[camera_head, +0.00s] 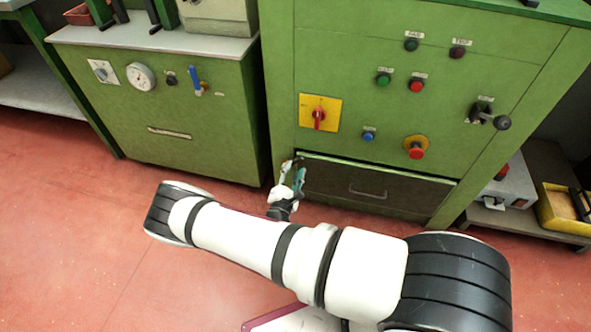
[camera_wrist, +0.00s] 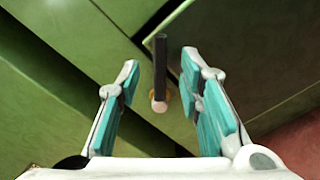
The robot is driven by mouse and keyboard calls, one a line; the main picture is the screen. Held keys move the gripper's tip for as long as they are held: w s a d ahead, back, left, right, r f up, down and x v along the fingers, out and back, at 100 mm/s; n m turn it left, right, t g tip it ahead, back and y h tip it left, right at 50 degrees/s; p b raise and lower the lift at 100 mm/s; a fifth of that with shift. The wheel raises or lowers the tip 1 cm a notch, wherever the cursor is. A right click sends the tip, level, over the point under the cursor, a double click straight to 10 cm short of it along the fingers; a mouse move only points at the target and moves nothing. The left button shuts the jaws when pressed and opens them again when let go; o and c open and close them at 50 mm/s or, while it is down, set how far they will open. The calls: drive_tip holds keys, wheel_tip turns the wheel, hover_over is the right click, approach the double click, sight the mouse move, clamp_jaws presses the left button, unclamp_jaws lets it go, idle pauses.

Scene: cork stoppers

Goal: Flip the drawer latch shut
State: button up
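The drawer (camera_head: 400,192) is a dark front panel with a bar handle (camera_head: 367,192), low in the green machine cabinet in the head view. The latch appears in the wrist view as a dark narrow bar (camera_wrist: 160,62) with a pale rounded end and a brass-coloured part beside it. My gripper (camera_head: 292,167) is at the drawer's upper left corner and covers the latch area in the head view. In the wrist view my gripper (camera_wrist: 160,68) is open, its teal-padded fingers on either side of the bar with visible gaps. I cannot tell whether the bar lies fully between the fingertips in depth.
Above the drawer are a red switch on a yellow plate (camera_head: 319,113), a blue button (camera_head: 368,136) and a red stop button (camera_head: 416,152). A black-knobbed lever (camera_head: 500,122) sticks out at right. A second green cabinet (camera_head: 190,130) stands at left. The red floor (camera_head: 60,240) is clear.

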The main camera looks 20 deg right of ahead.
drive_tip(key=shift+b+x, duration=0.4)
drive_tip(key=shift+x, duration=1.05)
clamp_jaws()
